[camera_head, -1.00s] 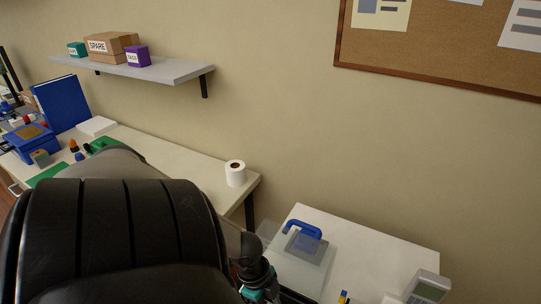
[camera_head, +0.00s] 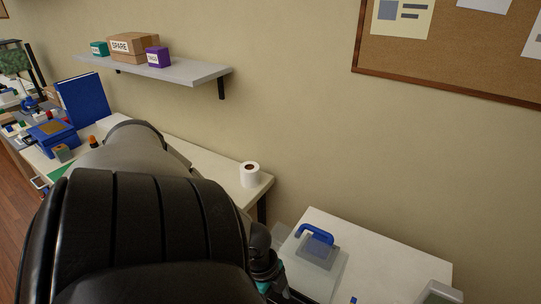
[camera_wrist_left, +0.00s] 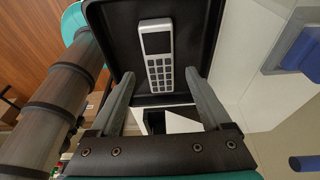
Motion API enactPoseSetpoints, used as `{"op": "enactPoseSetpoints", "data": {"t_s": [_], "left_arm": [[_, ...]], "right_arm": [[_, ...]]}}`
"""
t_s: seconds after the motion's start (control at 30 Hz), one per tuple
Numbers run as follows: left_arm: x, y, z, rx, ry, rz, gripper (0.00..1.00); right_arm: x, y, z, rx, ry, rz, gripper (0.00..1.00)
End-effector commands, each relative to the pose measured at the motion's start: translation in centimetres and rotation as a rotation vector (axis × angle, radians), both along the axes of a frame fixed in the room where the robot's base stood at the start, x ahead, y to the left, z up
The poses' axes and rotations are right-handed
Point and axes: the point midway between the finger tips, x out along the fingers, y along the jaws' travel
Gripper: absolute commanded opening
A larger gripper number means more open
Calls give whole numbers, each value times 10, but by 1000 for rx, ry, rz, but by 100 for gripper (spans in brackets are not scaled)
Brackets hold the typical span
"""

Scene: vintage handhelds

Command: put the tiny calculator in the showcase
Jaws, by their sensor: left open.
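A clear box with a blue handle (camera_head: 316,233), possibly the showcase, sits on the white table (camera_head: 375,258) in the head view. My left arm hides the tray and calculator there. My right gripper is out of view.
A pale device (camera_head: 440,292) is cut off at the white table's lower right. A paper roll (camera_head: 250,174) stands on the long desk's near corner. A blue binder (camera_head: 82,100) and a blue box (camera_head: 52,135) are further left. A wall shelf (camera_head: 180,74) holds several boxes.

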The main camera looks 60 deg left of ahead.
Motion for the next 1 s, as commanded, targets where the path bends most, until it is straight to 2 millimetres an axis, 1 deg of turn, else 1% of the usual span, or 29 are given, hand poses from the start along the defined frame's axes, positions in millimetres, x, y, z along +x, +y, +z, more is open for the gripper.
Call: {"op": "enactPoseSetpoints", "data": {"t_s": [0.03, 0.2, 0.4, 0.5, 0.7, 1.0], "left_arm": [[-2, 4, 12, 5, 2, -4, 82], [-6, 9, 39, 2, 2, -3, 82], [-10, 15, 66, 2, 2, -3, 82], [-11, 18, 75, 2, 1, -3, 82], [-13, 19, 83, -1, 1, 0, 82], [-12, 19, 83, -1, 1, 1, 82]], "right_arm": [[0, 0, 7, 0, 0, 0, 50], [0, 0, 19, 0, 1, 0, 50], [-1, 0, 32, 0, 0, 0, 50], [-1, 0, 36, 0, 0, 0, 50], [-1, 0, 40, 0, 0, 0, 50], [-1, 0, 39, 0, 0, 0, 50]]}}
